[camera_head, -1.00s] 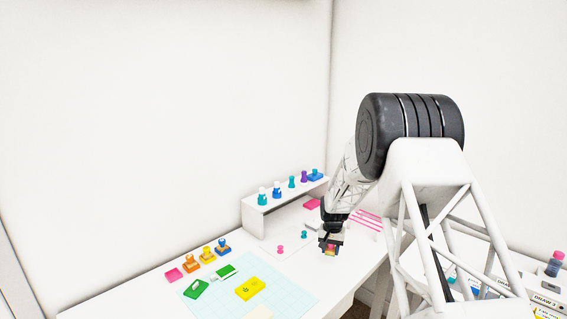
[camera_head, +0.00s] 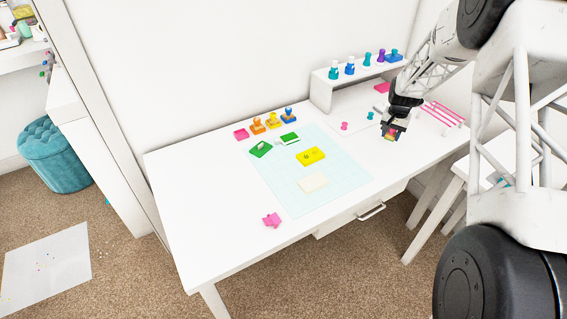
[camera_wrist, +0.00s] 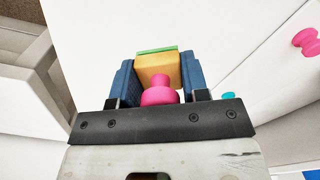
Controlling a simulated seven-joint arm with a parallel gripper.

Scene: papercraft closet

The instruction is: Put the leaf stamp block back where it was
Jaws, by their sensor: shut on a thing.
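My gripper (camera_head: 389,133) is over the right part of the white desk, in front of the small white riser. In the wrist view its blue fingers (camera_wrist: 160,78) are shut on a stamp block (camera_wrist: 158,69). The block has an orange-yellow body, a green far face and a pink knob pointing back toward the wrist. I take it for the leaf stamp block, but no leaf design shows. In the head view the held block is small and mostly hidden by the fingers. I cannot tell its exact height above the desk.
A pink knobbed piece (camera_head: 344,126) and a teal one (camera_head: 370,115) stand left of my gripper. The riser (camera_head: 322,91) carries several stamps. A pink-striped rack (camera_head: 441,113) is at right. A pale mat (camera_head: 330,190) holds a yellow block (camera_head: 310,156). The desk's front left is mostly clear.

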